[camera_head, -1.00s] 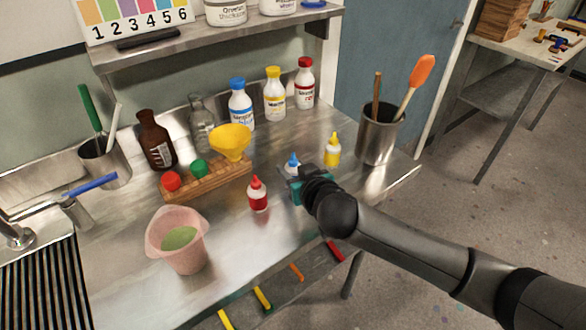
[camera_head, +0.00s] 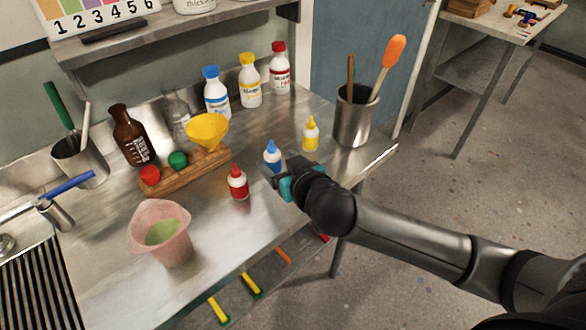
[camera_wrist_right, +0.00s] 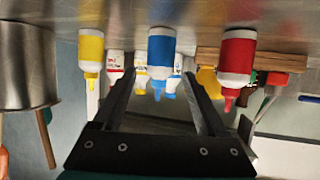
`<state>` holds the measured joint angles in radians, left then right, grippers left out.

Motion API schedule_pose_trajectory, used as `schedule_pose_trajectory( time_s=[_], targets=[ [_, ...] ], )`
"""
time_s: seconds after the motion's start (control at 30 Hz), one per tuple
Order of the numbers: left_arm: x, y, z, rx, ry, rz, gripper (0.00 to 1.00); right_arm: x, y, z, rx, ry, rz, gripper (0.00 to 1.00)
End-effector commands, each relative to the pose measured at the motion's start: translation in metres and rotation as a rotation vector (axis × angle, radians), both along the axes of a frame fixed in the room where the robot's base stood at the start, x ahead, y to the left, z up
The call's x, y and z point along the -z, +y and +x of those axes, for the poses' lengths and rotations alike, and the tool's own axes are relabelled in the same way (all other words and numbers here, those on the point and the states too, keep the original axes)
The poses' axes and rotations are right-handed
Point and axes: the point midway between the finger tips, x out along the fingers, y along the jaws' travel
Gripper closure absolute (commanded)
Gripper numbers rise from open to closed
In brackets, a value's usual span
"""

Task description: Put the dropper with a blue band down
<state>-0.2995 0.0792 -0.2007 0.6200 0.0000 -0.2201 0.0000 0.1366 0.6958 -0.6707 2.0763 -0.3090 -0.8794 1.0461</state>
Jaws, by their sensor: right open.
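The dropper with a blue band (camera_head: 272,154) stands upright on the steel bench, between the red-band dropper (camera_head: 238,184) and the yellow-band dropper (camera_head: 311,134). My right gripper (camera_head: 276,174) is open just on the near side of it, and its palm hides the dropper's lower part in the head view. In the right wrist view, which is upside down, the blue-band dropper (camera_wrist_right: 161,54) shows whole, in line with the gap between the two open fingers (camera_wrist_right: 154,82). The fingers appear clear of it. My left gripper is not in view.
A steel cup (camera_head: 352,120) with a spatula stands at the right. A wooden rack (camera_head: 190,177) with a yellow funnel (camera_head: 207,130) and a pink beaker (camera_head: 160,236) are at the left. Capped bottles (camera_head: 216,97) stand behind. The bench's front right edge is close.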

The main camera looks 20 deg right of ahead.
Motion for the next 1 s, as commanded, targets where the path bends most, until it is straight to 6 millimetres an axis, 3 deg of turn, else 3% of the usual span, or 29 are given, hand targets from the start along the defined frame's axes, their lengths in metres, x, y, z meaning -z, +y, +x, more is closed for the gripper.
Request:
schedule_pose_trajectory(
  time_s=[0.2, 0.4, 0.6, 1.0],
  targets=[
    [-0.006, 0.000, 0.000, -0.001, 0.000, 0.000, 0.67, -0.015, -0.003, -0.036, 0.000, 0.003, -0.001, 0.25],
    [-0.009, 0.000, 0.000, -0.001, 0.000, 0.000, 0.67, -0.024, -0.005, -0.058, 0.000, 0.002, -0.001, 0.25],
    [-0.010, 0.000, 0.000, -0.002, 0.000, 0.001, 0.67, -0.028, -0.006, -0.068, 0.001, 0.000, -0.001, 0.25],
    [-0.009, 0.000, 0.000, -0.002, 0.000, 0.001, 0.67, -0.026, -0.007, -0.068, 0.002, 0.003, -0.004, 0.25]
  ],
)
